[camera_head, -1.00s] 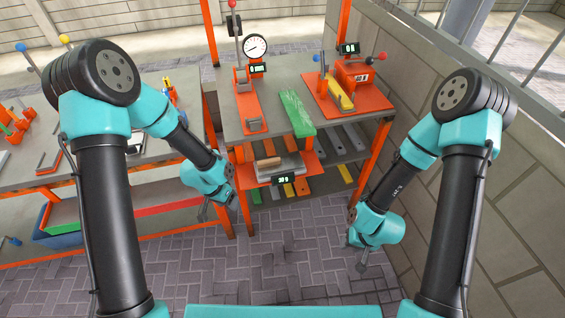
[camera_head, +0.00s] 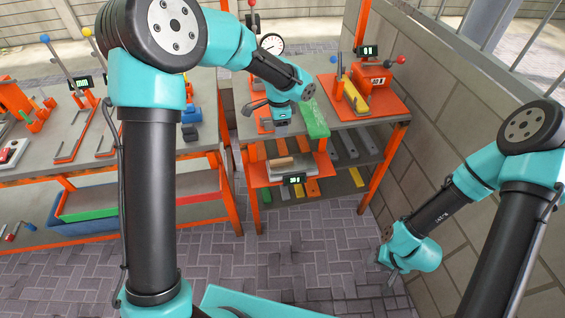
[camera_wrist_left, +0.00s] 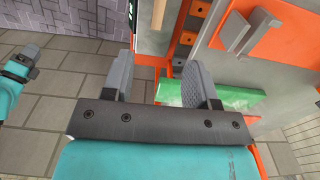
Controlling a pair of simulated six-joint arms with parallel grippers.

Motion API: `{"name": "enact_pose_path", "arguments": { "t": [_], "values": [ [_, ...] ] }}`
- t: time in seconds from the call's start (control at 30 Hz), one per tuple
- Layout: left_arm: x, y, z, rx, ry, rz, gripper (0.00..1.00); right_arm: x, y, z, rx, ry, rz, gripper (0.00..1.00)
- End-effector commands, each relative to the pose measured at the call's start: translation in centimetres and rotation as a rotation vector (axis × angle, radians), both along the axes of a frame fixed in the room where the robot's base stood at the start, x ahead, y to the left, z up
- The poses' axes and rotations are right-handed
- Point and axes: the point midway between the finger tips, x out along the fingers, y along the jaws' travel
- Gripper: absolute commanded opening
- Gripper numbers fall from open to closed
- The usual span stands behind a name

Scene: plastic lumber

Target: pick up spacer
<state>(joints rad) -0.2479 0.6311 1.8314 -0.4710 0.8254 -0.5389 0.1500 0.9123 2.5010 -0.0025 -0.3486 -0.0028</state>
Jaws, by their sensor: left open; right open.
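I cannot tell for certain which piece is the spacer. A light brown wooden block (camera_head: 282,162) rests on the grey top of the scale below the bench edge. My left gripper (camera_head: 282,118) is over the bench's front edge, hiding part of the gauge stand. Its fingers (camera_wrist_left: 157,65) are apart and empty, with the green board (camera_wrist_left: 228,97) beyond the right finger. My right gripper (camera_head: 393,276) hangs low near the wall, away from the bench, and is open.
The dial gauge (camera_head: 272,43) stands at the back of the bench. An orange fixture with a yellow piece (camera_head: 356,98) is to its right. A shelf of bars (camera_head: 345,143) lies below. A second bench (camera_head: 120,150) is at left. The brick floor in front is clear.

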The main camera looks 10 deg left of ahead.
Motion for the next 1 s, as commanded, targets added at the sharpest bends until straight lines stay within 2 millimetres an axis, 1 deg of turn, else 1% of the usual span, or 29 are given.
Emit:
{"name": "enact_pose_path", "arguments": {
  "t": [0.17, 0.6, 0.7, 0.8, 1.0],
  "values": [
    [-0.1, 0.0, -2.0, 0.000, 0.004, 0.001, 0.53, 0.0, 0.0, 0.0, 0.000, 0.000, 0.000, 0.43],
    [-0.1, 0.0, -9.5, 0.000, 0.004, 0.000, 0.53, 0.0, 0.0, 0.0, 0.000, 0.000, 0.000, 0.43],
    [-0.1, 0.0, -10.9, 0.000, 0.003, 0.001, 0.53, 0.0, 0.0, 0.0, 0.000, 0.000, 0.000, 0.43],
    [-0.1, 0.0, -11.8, 0.000, 0.003, 0.002, 0.53, 0.0, 0.0, 0.0, 0.000, 0.000, 0.000, 0.43],
    [0.0, 0.0, -12.1, -0.001, 0.000, 0.001, 0.53, 0.0, 0.0, 0.0, 0.000, 0.000, 0.000, 0.43]
  ]
}}
